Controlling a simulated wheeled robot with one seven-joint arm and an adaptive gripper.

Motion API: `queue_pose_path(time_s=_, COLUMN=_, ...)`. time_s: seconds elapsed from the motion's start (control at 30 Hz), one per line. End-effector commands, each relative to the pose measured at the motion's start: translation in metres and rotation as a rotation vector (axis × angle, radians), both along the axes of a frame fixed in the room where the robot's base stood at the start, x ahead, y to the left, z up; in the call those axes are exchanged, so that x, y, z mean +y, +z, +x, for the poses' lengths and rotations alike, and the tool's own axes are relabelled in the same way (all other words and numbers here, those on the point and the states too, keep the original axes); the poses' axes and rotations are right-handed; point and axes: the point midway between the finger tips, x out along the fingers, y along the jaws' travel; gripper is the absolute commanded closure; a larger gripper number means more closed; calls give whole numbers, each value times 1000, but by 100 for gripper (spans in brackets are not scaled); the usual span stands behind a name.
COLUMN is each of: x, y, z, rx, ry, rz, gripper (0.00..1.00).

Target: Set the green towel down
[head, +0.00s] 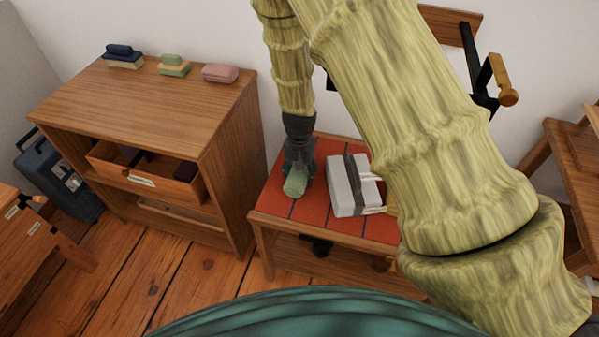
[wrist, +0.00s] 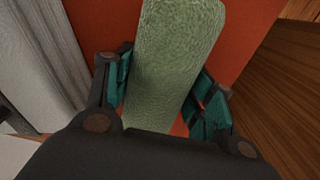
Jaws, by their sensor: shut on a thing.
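The green towel (head: 295,183) is a pale green roll at the end of my arm, over the red-topped bench (head: 279,203). In the wrist view the towel (wrist: 172,62) lies lengthwise between the two teal finger pads of my gripper (wrist: 162,95). My gripper (head: 299,166) points down in the head view and is shut on the towel. The red bench surface (wrist: 244,38) shows close behind the towel. I cannot tell whether the towel touches the bench top. The far part of the towel runs out of the wrist view.
A grey-white box with a dark band (head: 343,195) stands right of the towel on the bench. A wooden cabinet (head: 215,100) with an open drawer (head: 135,178) stands left, carrying folded cloth-like items (head: 220,73). A black wall bracket (head: 484,82) is at upper right.

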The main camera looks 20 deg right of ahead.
Motion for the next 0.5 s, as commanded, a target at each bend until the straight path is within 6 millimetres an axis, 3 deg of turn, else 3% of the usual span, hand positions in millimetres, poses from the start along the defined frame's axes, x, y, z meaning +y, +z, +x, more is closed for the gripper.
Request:
queue_pose_path(time_s=0.07, x=0, y=-2, z=0, rx=1, ry=0, rz=1, gripper=72)
queue_pose_path(time_s=0.1, x=0, y=-2, z=0, rx=0, ry=0, rz=0, gripper=40)
queue_pose_path(time_s=0.2, x=0, y=-2, z=0, rx=0, ry=0, rz=0, gripper=24)
queue_pose_path(time_s=0.5, x=0, y=-2, z=0, rx=0, ry=0, rz=0, gripper=24)
